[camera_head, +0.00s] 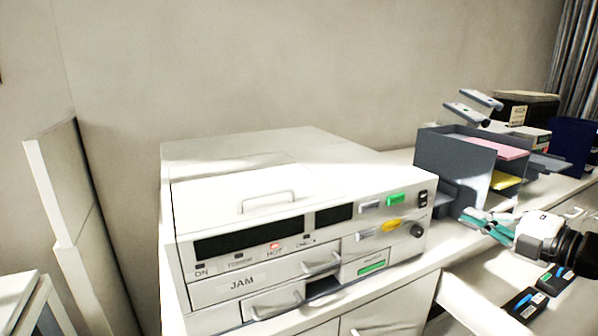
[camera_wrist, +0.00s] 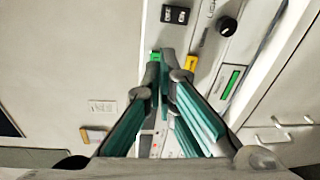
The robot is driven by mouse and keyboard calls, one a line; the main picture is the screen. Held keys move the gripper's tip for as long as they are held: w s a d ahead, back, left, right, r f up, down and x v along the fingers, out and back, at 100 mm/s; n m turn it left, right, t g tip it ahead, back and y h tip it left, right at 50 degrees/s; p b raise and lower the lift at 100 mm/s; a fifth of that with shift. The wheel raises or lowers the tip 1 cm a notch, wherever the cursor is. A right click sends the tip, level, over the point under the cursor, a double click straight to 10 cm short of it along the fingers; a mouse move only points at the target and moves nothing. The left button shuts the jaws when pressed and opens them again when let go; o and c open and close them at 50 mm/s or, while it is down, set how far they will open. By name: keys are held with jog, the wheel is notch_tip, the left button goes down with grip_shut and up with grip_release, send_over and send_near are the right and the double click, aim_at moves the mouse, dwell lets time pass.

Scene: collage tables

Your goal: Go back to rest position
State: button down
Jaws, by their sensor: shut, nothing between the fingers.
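My gripper (camera_head: 468,216) is at the right in the head view, in front of the grey tray organizer and right of the white machine (camera_head: 250,155). Its teal-padded fingers point left toward the machine. In the wrist view the gripper (camera_wrist: 166,54) has its fingertips together with nothing between them. Behind the tips, the machine's panel shows a black knob (camera_wrist: 228,27), a black switch (camera_wrist: 176,15) and a green display strip (camera_wrist: 230,82). The gripper appears apart from the panel, but the gap is hard to judge.
The machine stands on a white counter with drawers (camera_head: 383,313). A dark grey organizer (camera_head: 455,163) with pink and yellow paper stands behind my gripper. A black box (camera_head: 527,108) is farther back. A white cabinet (camera_head: 18,297) is at the lower left.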

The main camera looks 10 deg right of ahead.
jog(key=s+a+r+n+g+y, duration=0.1)
jog(key=s+a+n+g+y, duration=0.15)
jog(key=a+n, duration=0.5)
jog(key=s+a+r+n+g+y, duration=0.1)
jog(key=s+a+n+g, duration=0.1)
jog(key=a+n+g, duration=0.5)
jog(key=s+a+f+n+g+h, duration=0.1)
jog(key=s+a+n+g+h, duration=0.15)
jog(key=s+a+n, duration=0.7)
jog(key=s+d+r+n+t+h, duration=0.1)
jog(key=s+n+h, duration=0.3)
jog(key=n, duration=0.7)
jog(key=s+n+t+h, duration=0.1)
jog(key=s+n+h, duration=0.3)
jog(key=n, duration=0.8)
jog(key=shift+d+r+n, duration=0.3)
jog(key=shift+d+r, duration=0.05)
jog(key=shift+s, duration=0.1)
